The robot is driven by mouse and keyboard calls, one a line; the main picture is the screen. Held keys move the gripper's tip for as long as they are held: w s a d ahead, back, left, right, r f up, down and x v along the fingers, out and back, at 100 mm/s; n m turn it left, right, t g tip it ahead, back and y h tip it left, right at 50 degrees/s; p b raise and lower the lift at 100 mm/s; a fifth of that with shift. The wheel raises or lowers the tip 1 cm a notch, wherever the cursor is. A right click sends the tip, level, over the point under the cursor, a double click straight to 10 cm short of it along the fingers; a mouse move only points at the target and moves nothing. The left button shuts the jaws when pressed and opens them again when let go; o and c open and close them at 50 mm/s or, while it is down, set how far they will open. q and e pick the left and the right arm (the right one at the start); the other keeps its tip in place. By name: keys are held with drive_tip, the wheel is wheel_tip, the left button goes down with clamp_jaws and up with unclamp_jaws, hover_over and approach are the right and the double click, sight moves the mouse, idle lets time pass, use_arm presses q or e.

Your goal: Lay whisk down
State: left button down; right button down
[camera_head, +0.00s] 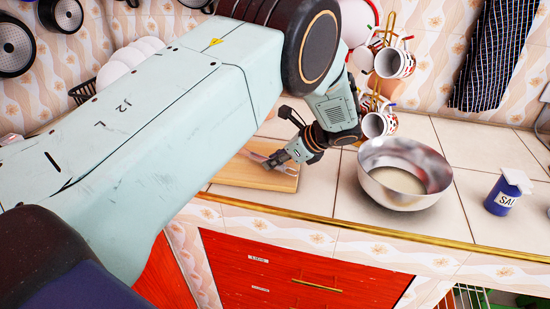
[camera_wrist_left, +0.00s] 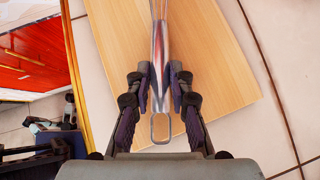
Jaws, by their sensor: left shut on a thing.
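The whisk (camera_wrist_left: 160,60) shows in the left wrist view as a shiny metal handle with a loop at its near end; its far end runs out of the picture. My left gripper (camera_wrist_left: 160,88) is shut on the handle, one finger on each side. In the head view the left gripper (camera_head: 276,161) is low over the wooden cutting board (camera_head: 240,178), which also shows in the left wrist view (camera_wrist_left: 218,60). Most of the whisk is hidden in the head view by my arm. I cannot tell whether the whisk touches the board. My right gripper is not in view.
A metal bowl (camera_head: 405,174) with pale contents stands right of the board, and a blue salt container (camera_head: 507,192) farther right. Mugs (camera_head: 393,64) hang on a rack behind. White plates (camera_head: 120,65) stand at the back left. The counter's front edge (camera_head: 330,219) is close to the board.

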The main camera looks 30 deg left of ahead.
use_arm(q)
drive_tip(key=shift+w, duration=0.1)
drive_tip(key=c, duration=1.5)
unclamp_jaws()
drive_tip(key=shift+a, duration=0.1)
drive_tip(key=shift+c, duration=0.2)
drive_tip(key=o, duration=0.3)
drive_tip(key=shift+o, duration=0.6)
drive_tip(key=v, duration=1.2)
drive_tip(key=shift+f, duration=0.1)
